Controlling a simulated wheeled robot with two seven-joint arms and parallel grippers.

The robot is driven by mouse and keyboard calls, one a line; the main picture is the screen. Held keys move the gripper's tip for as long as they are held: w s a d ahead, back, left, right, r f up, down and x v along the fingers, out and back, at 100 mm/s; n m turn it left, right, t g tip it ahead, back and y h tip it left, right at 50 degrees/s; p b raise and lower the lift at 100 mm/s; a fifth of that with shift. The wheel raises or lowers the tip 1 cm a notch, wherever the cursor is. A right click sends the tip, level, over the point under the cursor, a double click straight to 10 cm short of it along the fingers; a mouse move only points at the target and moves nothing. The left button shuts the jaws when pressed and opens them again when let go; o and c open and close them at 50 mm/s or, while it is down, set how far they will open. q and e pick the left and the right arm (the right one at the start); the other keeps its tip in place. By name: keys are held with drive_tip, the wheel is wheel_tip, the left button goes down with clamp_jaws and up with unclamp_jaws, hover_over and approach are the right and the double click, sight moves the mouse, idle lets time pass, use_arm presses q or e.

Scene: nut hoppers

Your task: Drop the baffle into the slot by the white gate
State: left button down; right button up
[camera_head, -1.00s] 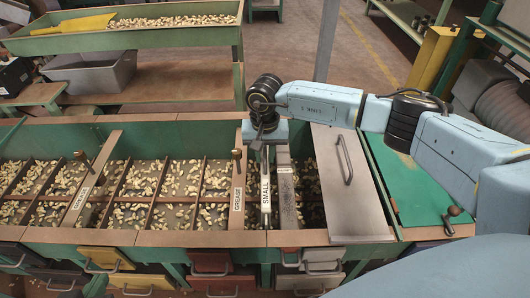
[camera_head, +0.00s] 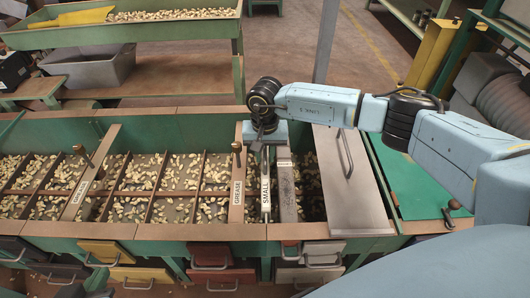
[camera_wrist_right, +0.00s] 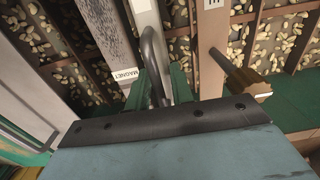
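The pale baffle marked SMALL (camera_head: 265,193) runs front to back across the hopper trough, beside the grey bar (camera_head: 287,194) marked MAGNET in the wrist view. My right gripper (camera_head: 264,145) is over its far part. In the wrist view the green fingers of this gripper (camera_wrist_right: 158,88) close around a grey loop handle (camera_wrist_right: 155,55). I cannot tell whether the baffle's lower edge sits in a slot. The white gate (camera_head: 311,247) is low on the front, just right of the baffle. My left gripper is not in view.
Other wooden dividers with knobs (camera_head: 237,195) (camera_head: 83,190) cross the nut-filled trough to the left. A metal lid (camera_head: 345,190) with a handle covers the right end. Red (camera_head: 222,276) and yellow (camera_head: 105,250) gates line the front. A nut tray (camera_head: 170,33) stands behind.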

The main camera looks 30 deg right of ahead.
drive_tip(key=o, duration=0.5)
drive_tip(key=shift+c, duration=0.2)
wheel_tip(320, 180, up, 14)
drive_tip(key=p, duration=0.6)
drive_tip(key=shift+f, duration=0.25)
wheel_tip(320, 180, up, 9)
drive_tip(key=p, duration=0.6)
idle(0.6)
